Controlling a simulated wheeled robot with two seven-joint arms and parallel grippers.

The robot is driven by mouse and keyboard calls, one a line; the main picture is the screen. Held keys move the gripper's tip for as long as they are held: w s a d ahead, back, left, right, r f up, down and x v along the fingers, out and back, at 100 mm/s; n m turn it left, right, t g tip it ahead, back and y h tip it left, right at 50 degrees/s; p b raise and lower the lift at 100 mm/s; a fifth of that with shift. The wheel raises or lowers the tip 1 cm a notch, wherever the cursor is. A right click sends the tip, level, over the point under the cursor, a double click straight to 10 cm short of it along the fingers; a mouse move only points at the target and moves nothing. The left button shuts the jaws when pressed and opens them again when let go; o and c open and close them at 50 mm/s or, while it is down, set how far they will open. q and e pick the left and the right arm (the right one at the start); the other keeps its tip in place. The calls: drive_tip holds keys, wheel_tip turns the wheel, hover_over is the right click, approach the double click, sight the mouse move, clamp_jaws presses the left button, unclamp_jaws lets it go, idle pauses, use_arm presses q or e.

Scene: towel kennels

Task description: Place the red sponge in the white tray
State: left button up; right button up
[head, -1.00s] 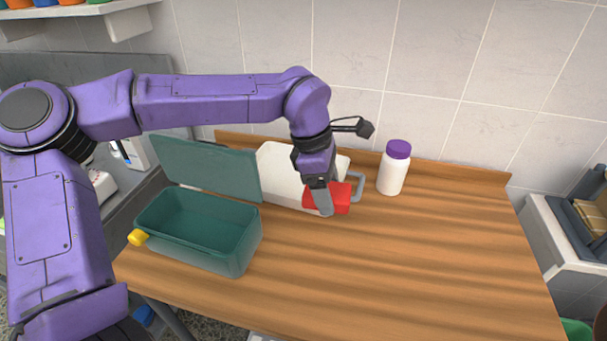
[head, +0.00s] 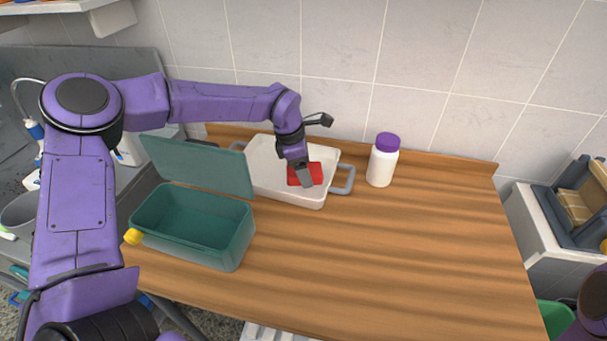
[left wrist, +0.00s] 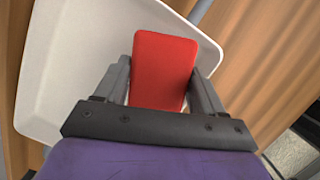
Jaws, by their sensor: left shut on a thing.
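The red sponge (head: 314,172) is between the fingers of my left gripper (head: 306,183), over the right part of the white tray (head: 268,163). In the left wrist view the sponge (left wrist: 163,68) sits between both fingers of the gripper (left wrist: 160,85), with the white tray (left wrist: 60,75) under it. The gripper is shut on the sponge. I cannot tell whether the sponge touches the tray floor. The tray stands at the back of the wooden table and has grey handles. My right gripper is not in view.
A teal bin (head: 190,228) with a raised lid (head: 200,165) and a yellow latch stands left of the tray, close in front. A white bottle with a purple cap (head: 383,160) stands right of the tray. The table's right and front parts (head: 400,260) are clear.

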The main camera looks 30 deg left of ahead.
use_arm(q)
drive_tip(key=shift+w+a+f+p, duration=0.15)
drive_tip(key=shift+f, duration=0.9)
drive_tip(key=shift+w+a+f+p, duration=0.1)
drive_tip(key=shift+w+f+p, duration=0.05)
drive_tip(key=shift+f, duration=0.85)
drive_tip(key=shift+f, duration=0.1)
drive_tip(key=o, duration=1)
drive_tip(key=b+v, duration=0.1)
drive_tip(key=v, duration=1.1)
drive_tip(key=shift+d, duration=0.1)
